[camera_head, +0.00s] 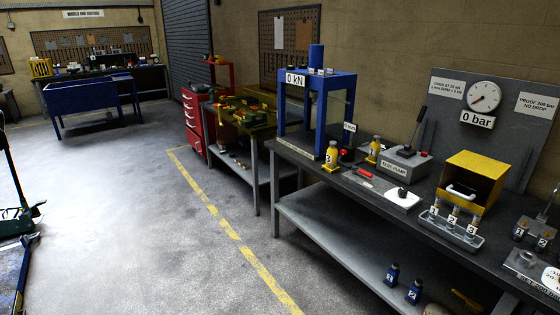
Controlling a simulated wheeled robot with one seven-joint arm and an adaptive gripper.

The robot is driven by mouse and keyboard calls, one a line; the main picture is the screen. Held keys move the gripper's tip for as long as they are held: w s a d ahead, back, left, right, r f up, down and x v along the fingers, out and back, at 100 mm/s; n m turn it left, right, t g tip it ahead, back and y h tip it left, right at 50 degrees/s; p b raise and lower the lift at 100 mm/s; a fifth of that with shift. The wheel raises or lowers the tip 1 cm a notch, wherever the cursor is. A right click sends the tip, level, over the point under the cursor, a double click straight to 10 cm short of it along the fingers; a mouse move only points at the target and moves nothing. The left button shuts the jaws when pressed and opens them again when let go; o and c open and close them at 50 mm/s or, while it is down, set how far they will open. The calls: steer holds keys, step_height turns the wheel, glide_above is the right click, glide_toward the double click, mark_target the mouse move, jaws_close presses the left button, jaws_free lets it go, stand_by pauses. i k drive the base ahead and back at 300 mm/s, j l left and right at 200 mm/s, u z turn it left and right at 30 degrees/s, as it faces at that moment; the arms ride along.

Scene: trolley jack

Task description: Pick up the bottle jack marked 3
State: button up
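A small yellow bottle jack marked 3 (331,155) stands upright on the dark workbench top, near its front edge and just right of the blue press frame. A similar yellow bottle jack marked 1 (373,151) stands to its right and farther back, apart from it. Two small blue bottle-like items, one (392,275) and another marked 2 (414,292), stand on the lower shelf. My gripper is not in view.
The workbench (350,188) also bears a blue press (345,80) labelled 0 kN, a grey test pump (405,160), a white pad (402,198), a yellow box (470,178) and a numbered tray (436,232). A red cabinet (192,122) stands farther back. The floor (150,230) before the bench is clear.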

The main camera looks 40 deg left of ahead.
mark_target(331, 167)
steer(key=u, duration=1.15)
steer(key=i+z, duration=0.1)
steer(key=i, duration=0.6)
steer(key=i+z, duration=0.1)
steer(key=i, duration=0.6)
steer(key=i+j+z, duration=0.15)
steer(key=i, duration=0.6)
steer(key=i+j+z, duration=0.1)
steer(key=i, duration=0.6)
